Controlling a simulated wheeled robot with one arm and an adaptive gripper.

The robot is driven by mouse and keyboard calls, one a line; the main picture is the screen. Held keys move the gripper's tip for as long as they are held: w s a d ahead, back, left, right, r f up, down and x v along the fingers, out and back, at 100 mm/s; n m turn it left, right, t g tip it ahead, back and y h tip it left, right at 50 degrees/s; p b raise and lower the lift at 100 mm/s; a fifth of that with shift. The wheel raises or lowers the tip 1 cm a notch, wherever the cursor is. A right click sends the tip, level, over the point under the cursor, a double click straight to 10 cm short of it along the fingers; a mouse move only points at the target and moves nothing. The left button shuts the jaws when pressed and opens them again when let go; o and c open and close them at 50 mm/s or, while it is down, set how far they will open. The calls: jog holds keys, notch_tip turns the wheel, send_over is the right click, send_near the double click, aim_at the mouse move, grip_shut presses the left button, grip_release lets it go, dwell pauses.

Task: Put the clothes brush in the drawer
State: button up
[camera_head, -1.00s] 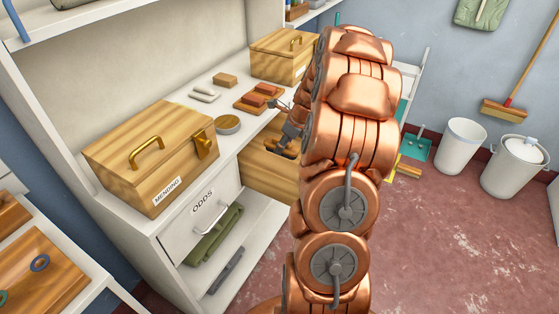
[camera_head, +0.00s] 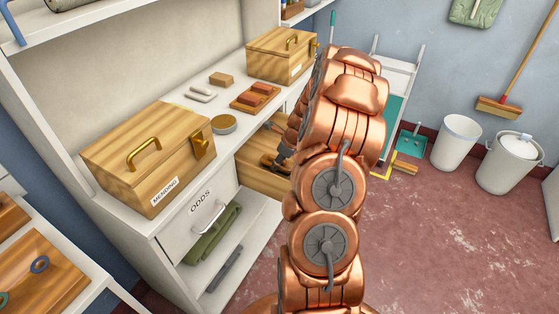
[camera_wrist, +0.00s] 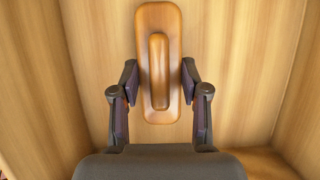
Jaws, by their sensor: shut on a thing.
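The clothes brush (camera_wrist: 173,30) is an orange-brown wooden oblong with a raised grip along its middle, seen from above in the wrist view. My gripper (camera_wrist: 160,78) is shut on the brush, with one finger on each side of its grip. Pale wooden walls of the drawer (camera_wrist: 230,55) surround the brush and fingers. In the head view the open wooden drawer (camera_head: 262,181) sticks out under the worktop, and my gripper (camera_head: 276,163) reaches down into it. My copper arm hides the drawer's right part. I cannot tell whether the brush touches the drawer floor.
Below the worktop is an ODDS drawer (camera_head: 200,213), closed. White bins (camera_head: 456,143) stand at the far right.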

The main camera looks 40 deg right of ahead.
jog(key=o, duration=1.1)
